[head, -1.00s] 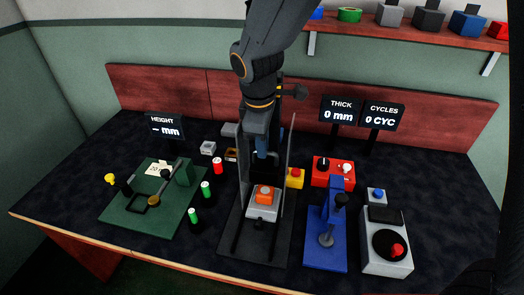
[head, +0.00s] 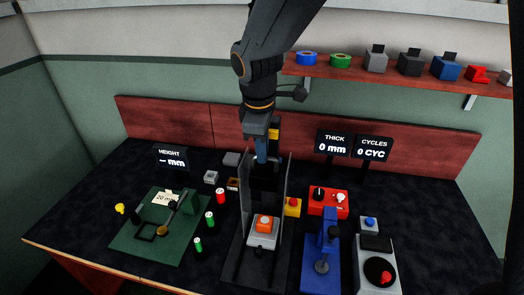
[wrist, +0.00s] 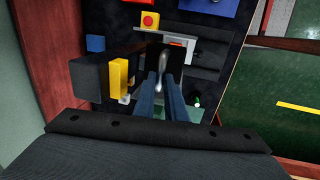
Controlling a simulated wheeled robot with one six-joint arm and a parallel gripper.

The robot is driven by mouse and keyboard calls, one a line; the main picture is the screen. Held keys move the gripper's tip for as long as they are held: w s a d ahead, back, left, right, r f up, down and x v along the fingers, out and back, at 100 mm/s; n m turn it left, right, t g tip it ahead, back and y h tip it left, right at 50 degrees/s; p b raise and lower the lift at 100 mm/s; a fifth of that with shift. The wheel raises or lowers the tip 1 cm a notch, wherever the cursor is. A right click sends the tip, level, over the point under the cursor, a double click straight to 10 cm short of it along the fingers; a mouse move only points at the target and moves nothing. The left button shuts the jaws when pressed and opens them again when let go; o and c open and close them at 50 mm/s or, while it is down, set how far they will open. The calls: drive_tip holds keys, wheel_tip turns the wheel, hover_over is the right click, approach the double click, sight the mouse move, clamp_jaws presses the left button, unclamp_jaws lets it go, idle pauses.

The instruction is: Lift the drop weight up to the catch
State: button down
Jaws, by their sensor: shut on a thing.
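The drop tester (head: 254,262) stands at the middle of the table, with two tall grey side plates. The dark drop weight (head: 265,183) appears between the plates, partly hidden, above an orange block (head: 264,223) on a grey holder. My gripper (head: 261,160) points down between the plates. In the wrist view, its blue fingers (wrist: 161,92) are shut on a slim metal handle (wrist: 162,70), apparently the weight's. A yellow piece (head: 274,133) on the dark post behind my gripper may be the catch; it also shows in the wrist view (wrist: 119,78).
A red button on a yellow box (head: 292,207) and a red control box (head: 328,203) stand right of the tester. A blue press (head: 322,262) stands nearer.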

sight(261, 174)
drive_tip(key=shift+w+a+r, duration=0.1)
drive_tip(key=shift+w+r, duration=0.05)
drive_tip(key=shift+r, duration=0.1)
drive_tip(key=c, duration=1.9)
unclamp_jaws()
drive_tip(key=shift+c, duration=0.2)
drive_tip(key=shift+o, duration=0.6)
wheel_tip(261, 174, up, 8)
drive_tip(key=s+b, duration=0.1)
drive_tip(key=b, duration=0.1)
drive_tip(key=shift+s+f, duration=0.2)
drive_tip(key=shift+s, duration=0.15)
